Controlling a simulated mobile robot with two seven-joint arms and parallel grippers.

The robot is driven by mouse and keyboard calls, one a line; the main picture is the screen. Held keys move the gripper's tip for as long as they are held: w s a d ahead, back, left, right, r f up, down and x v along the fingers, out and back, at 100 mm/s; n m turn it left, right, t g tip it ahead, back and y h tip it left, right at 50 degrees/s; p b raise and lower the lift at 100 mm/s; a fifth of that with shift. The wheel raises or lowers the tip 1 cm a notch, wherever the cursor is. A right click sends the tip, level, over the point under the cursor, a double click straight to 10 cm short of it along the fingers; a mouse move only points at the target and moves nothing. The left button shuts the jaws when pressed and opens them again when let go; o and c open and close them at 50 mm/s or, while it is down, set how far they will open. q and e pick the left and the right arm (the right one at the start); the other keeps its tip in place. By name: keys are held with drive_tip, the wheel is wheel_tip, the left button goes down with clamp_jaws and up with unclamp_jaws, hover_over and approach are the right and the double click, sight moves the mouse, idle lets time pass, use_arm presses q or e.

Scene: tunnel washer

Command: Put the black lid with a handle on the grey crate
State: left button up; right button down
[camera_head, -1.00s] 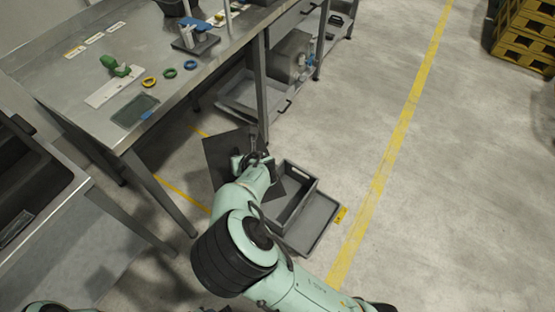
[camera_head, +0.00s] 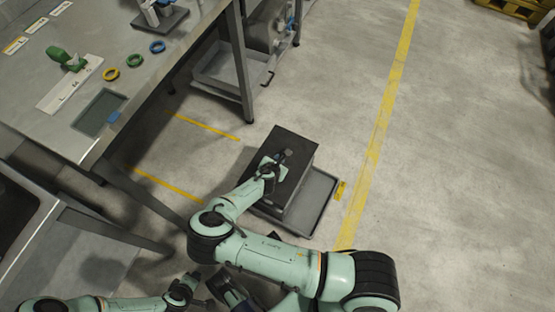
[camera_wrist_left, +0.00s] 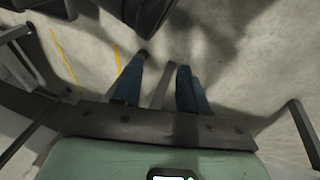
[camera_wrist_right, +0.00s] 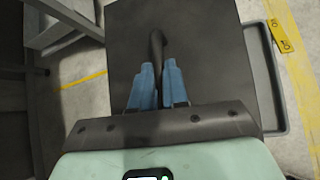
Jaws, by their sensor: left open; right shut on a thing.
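The black lid (camera_head: 293,143) is a flat dark panel lying over the grey crate (camera_head: 292,207) in the head view. In the right wrist view the lid (camera_wrist_right: 200,50) fills the middle, and the dark handle (camera_wrist_right: 157,48) runs between the blue fingertips (camera_wrist_right: 156,72). My left gripper (camera_wrist_left: 160,70) is open and empty over the floor.
A metal table (camera_head: 60,110) with coloured rings is at the left.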

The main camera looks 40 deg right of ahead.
drive_tip(key=shift+w+f+b, duration=0.1)
drive_tip(key=shift+f+b, duration=0.75)
drive_tip(key=shift+f, duration=0.15)
drive_tip(key=shift+f+b, duration=0.8)
drive_tip(key=shift+f, duration=0.1)
drive_tip(key=shift+f+b, duration=0.9)
drive_tip(key=shift+f, duration=0.05)
use_arm(q)
drive_tip(key=s+a+f+g+b, duration=0.1)
drive_tip(key=s+f+g, duration=0.3)
drive_tip(key=s+f, duration=0.4)
drive_tip(key=shift+s+a+f+n, duration=0.25)
drive_tip(key=shift+s+f+n, duration=0.15)
drive_tip(key=shift+s, duration=1.6)
use_arm(e)
drive_tip(key=shift+f, duration=1.75)
drive_tip(key=c, duration=1.1)
unclamp_jaws()
